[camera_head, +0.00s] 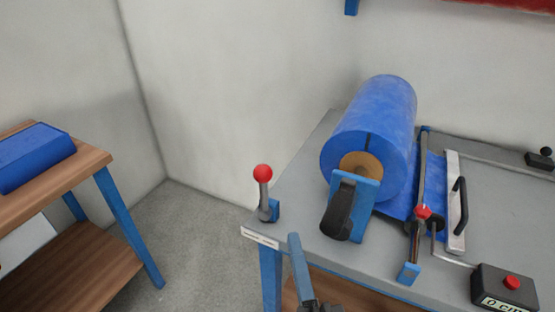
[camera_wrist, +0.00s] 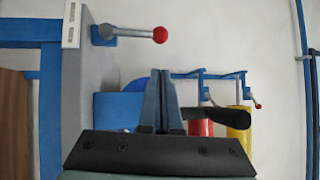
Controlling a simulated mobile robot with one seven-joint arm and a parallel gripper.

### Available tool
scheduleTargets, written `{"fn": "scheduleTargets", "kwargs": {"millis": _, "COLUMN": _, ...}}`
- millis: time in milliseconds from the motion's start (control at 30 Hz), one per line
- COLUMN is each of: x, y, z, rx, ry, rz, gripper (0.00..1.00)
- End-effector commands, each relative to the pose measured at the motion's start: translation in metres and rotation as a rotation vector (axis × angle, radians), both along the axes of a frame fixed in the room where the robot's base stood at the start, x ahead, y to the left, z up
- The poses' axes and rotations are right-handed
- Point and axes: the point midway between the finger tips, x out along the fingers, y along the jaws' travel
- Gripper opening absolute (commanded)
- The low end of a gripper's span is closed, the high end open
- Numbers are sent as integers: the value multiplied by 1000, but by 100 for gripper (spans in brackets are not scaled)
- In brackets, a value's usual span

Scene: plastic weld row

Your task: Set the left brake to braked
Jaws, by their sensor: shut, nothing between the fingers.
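A short grey lever with a red ball knob (camera_head: 262,172) stands nearly upright at the left front corner of the grey table; I take it as the left brake. It also shows in the wrist view as the red ball on a grey rod (camera_wrist: 133,34), lying sideways in that picture. My gripper (camera_head: 294,239) is shut and empty, in front of the table's front edge, right of and lower in the picture than the lever. In the wrist view its blue fingers (camera_wrist: 160,73) are together and apart from the lever.
A blue roll (camera_head: 370,130) lies on the grey table (camera_head: 300,185), with a black handle (camera_head: 338,212) at its front end. Further right are another red-knobbed lever (camera_head: 422,212) and a black button box (camera_head: 503,290). A wooden table (camera_head: 95,160) stands left, with open floor between.

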Motion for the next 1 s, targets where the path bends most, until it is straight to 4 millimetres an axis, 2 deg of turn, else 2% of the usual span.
{"fn": "scheduleTargets", "kwargs": {"millis": 33, "x": -5, "y": -4, "z": 7, "rx": 38, "ry": 23, "rz": -4, "gripper": 0}}
{"fn": "scheduleTargets", "kwargs": {"millis": 233, "x": -16, "y": -14, "z": 1, "rx": 148, "ry": 69, "rz": -16, "gripper": 0}}
{"fn": "scheduleTargets", "kwargs": {"millis": 667, "x": -19, "y": -16, "z": -3, "rx": 173, "ry": 78, "rz": -18, "gripper": 0}}
{"fn": "scheduleTargets", "kwargs": {"millis": 867, "x": -9, "y": -15, "z": 1, "rx": 173, "ry": 77, "rz": -17, "gripper": 0}}
{"fn": "scheduleTargets", "kwargs": {"millis": 1000, "x": 11, "y": -14, "z": 5, "rx": 172, "ry": 74, "rz": -17, "gripper": 0}}
